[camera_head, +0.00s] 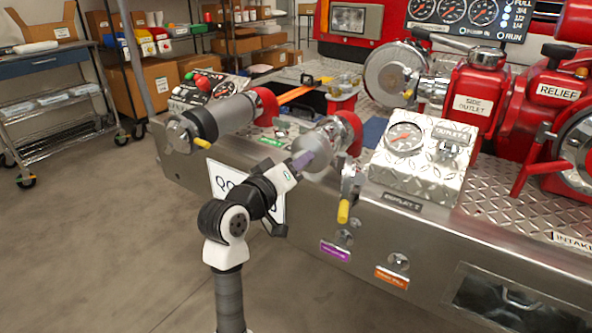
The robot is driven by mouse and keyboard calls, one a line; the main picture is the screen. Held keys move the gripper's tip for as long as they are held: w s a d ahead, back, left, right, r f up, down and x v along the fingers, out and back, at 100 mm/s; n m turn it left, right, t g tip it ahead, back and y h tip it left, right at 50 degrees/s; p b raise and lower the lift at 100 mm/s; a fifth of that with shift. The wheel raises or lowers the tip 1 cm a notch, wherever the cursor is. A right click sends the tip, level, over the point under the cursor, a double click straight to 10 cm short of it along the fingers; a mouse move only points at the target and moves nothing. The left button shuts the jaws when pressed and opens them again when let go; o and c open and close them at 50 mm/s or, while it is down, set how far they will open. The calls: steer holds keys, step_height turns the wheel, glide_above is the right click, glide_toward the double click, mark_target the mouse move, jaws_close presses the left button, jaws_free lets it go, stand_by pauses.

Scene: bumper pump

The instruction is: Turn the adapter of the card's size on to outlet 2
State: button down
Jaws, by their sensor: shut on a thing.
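My gripper (303,161) is at the bumper's middle outlet, with its fingers shut on a pale silver round adapter (317,149). The adapter is at the mouth of a red and silver outlet pipe (344,130); I cannot tell whether its thread is engaged. A white card (225,178) with large black letters hangs on the bumper front, partly hidden behind my arm; its size text is not readable. A plate reading OUTLET (402,202) is on the bumper edge to the right; its number is unclear.
A yellow-handled valve (346,200) stands close right of my gripper. Another outlet with a grey cylinder (224,116) is to the left. A gauge panel (425,150) and red pump housings (482,95) fill the right. The floor (110,240) at left is clear.

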steer(key=shift+a+f+m+b, duration=0.1)
steer(key=shift+f+m+b, duration=0.1)
steer(key=shift+m+b, duration=1.55)
steer(key=shift+r+b, duration=0.15)
steer(key=shift+b, duration=0.8)
steer(key=c, duration=1)
jaws_free()
steer(key=shift+c, duration=0.2)
steer(key=o, duration=0.6)
steer(key=shift+b+v, duration=1.7)
steer(key=shift+v, duration=1.8)
